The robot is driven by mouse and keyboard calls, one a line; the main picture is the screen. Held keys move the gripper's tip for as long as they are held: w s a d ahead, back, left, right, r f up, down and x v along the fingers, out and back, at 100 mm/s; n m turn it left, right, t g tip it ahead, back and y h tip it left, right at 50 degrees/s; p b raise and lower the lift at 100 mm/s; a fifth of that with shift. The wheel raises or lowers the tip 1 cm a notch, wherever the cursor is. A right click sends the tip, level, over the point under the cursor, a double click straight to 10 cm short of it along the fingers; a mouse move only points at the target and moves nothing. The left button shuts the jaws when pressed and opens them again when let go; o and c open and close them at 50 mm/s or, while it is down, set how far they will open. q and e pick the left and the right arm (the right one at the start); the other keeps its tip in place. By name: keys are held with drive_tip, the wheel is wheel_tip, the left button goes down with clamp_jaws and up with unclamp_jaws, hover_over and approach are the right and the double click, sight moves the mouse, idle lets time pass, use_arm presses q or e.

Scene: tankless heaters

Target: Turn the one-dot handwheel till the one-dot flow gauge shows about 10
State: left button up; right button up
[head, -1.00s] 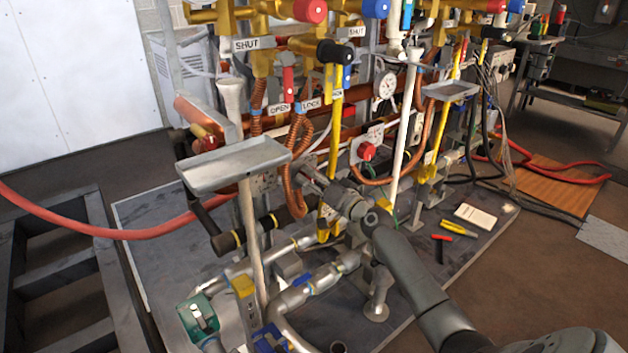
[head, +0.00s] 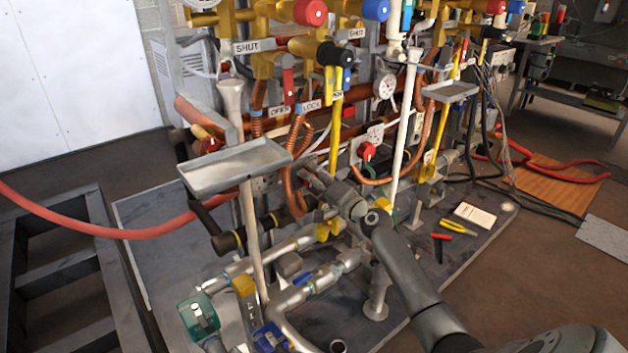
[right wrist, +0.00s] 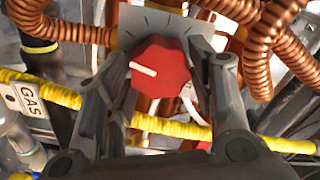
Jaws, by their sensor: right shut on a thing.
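In the right wrist view a red lobed handwheel (right wrist: 168,62) with a white pointer line sits before a grey plate with dark tick marks (right wrist: 135,22). The pointer line points left and slightly up. My right gripper (right wrist: 158,85) is shut on this handwheel, one finger at each side. In the head view my right gripper (head: 312,178) reaches in among the pipes; the held wheel is hidden there. A round white gauge (head: 386,85) shows behind, but its reading is too small to tell. No dot marks are readable. My left gripper is not in view.
Another red handwheel (head: 367,151) is on a plate right of my gripper. A grey tray on a post (head: 235,167) stands close to the left. Copper hoses (right wrist: 290,40) and a yellow pipe (right wrist: 60,95) crowd the wheel. Pliers (head: 457,228) lie on the base plate.

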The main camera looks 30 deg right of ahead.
drive_tip(key=shift+d, duration=0.1)
drive_tip(key=o, duration=0.7)
drive_tip(key=s, duration=0.8)
drive_tip(key=s+d, duration=0.1)
drive_tip(key=s, duration=0.3)
drive_tip(key=shift+a, duration=0.1)
